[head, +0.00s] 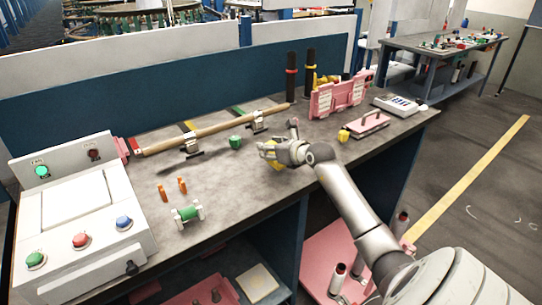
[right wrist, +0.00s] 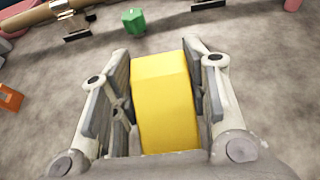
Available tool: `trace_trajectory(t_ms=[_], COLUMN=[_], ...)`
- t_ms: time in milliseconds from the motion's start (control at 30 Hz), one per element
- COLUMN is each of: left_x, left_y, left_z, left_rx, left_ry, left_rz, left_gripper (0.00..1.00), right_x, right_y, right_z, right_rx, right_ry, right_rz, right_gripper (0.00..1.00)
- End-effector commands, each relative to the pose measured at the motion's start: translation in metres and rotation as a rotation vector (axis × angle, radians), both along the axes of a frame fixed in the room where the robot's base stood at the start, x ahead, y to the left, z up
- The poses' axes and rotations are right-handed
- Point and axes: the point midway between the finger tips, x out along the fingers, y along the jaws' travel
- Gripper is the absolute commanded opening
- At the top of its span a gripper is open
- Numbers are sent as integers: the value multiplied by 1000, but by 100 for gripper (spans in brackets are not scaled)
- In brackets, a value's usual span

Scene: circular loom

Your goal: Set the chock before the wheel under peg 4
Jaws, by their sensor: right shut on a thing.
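My right gripper (head: 280,149) is shut on a yellow block (head: 269,152), above or at the grey bench top; I cannot tell if the block touches it. In the right wrist view the yellow block (right wrist: 163,100) sits between both fingers. A small green block (head: 235,142) stands on the bench left of the gripper, and shows ahead of it in the right wrist view (right wrist: 134,21). A green roller with white ends (head: 187,214) lies near the front edge. Two small orange pieces (head: 182,185) stand behind it. No peg number is readable. My left gripper is out of view.
A wooden bar (head: 215,130) on metal holders runs along the back. A white control box (head: 80,215) with buttons fills the left end. Dark posts (head: 291,77), a pink rack (head: 340,95) and a pink plate (head: 368,124) stand to the right.

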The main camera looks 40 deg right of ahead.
Motion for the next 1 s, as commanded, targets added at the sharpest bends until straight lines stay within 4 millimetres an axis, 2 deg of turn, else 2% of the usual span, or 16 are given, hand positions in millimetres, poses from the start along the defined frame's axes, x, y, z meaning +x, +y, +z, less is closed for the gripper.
trace_trajectory(t_ms=[200, 633, 667, 700, 800, 1000], left_x=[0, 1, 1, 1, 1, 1], left_y=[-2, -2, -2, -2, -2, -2], left_z=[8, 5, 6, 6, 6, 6], left_rx=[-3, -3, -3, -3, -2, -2], left_ry=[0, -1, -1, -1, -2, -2], left_rz=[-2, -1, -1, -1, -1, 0], left_gripper=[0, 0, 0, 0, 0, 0], right_x=[2, 2, 2, 2, 2, 2], right_y=[0, 0, 0, 0, 0, 0], right_z=[-29, -37, -36, -36, -36, -36], right_rx=[2, 0, 1, 1, 1, 1], right_ry=[2, 0, 2, 2, 2, 2], right_rz=[0, 0, 1, 1, 1, 1], right_gripper=[14, 14, 46, 51, 64, 64])
